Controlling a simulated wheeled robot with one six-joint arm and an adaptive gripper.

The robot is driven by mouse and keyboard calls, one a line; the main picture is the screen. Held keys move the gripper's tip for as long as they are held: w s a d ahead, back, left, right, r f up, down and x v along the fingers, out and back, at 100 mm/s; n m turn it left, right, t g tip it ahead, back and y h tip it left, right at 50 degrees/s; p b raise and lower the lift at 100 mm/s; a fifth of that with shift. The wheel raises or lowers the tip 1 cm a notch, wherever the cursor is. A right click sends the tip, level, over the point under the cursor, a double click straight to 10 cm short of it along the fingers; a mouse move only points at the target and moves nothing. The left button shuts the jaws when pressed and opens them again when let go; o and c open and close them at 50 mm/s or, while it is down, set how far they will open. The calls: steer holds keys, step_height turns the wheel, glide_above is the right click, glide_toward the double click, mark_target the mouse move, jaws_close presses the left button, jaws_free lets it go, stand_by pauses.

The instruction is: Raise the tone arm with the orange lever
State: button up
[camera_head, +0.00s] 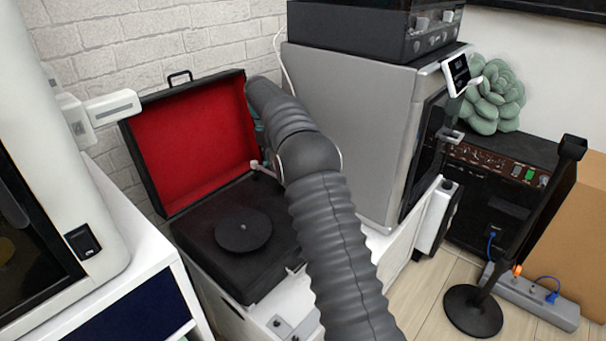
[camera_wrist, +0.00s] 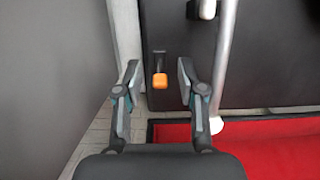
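The record player (camera_head: 236,271) stands open, its red-lined lid (camera_head: 197,149) raised at the back, with a dark record (camera_head: 243,231) on its deck. In the wrist view the orange lever (camera_wrist: 159,81) sits on the black deck. My gripper (camera_wrist: 156,75) is open around it, one finger on each side, with gaps between fingers and lever. The tone arm (camera_wrist: 224,65) is a pale tube to the right of the fingers; whether it is raised or lowered I cannot tell. In the head view my arm hides the lever and most of the tone arm; the fingers are hidden.
A large grey box-shaped machine (camera_head: 352,130) stands close to the right of the record player, with a black unit (camera_head: 362,30) on top. The red lid (camera_wrist: 250,140) lies close below the fingers in the wrist view. A white machine (camera_head: 50,170) stands at the left.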

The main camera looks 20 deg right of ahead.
steer(key=shift+s+d+t+y, duration=0.2)
steer(key=shift+s+t+y, duration=0.25)
steer(key=shift+t, duration=0.45)
steer(key=b, duration=0.1)
steer(key=t+y+b, duration=0.1)
steer(key=b, duration=0.1)
steer(key=shift+s+d+f, duration=0.15)
steer(key=shift+f, duration=0.1)
steer(key=t+b, duration=0.1)
steer(key=b, duration=0.1)
steer(key=y+b, duration=0.1)
steer(key=b, duration=0.2)
steer(key=t+b, duration=0.1)
steer(key=b, duration=0.2)
steer(key=shift+s+d+t+y, duration=0.25)
steer(key=shift+s+t+y, duration=0.05)
steer(key=shift+y, duration=0.05)
steer(key=shift+b, duration=1.05)
steer(key=s+p+v, duration=0.1)
steer(key=p+v, duration=0.2)
steer(key=v, duration=1.2)
steer(key=s+a+m+p, duration=0.1)
steer(key=s+m, duration=0.1)
steer(key=s, duration=0.8)
steer(key=s+a+r+m+t+h+p, duration=0.1)
steer(key=s+p, duration=0.1)
steer(key=s, duration=0.8)
steer(key=shift+s+a+m, duration=0.25)
steer(key=shift+a+m, duration=0.05)
steer(key=shift+m, duration=0.1)
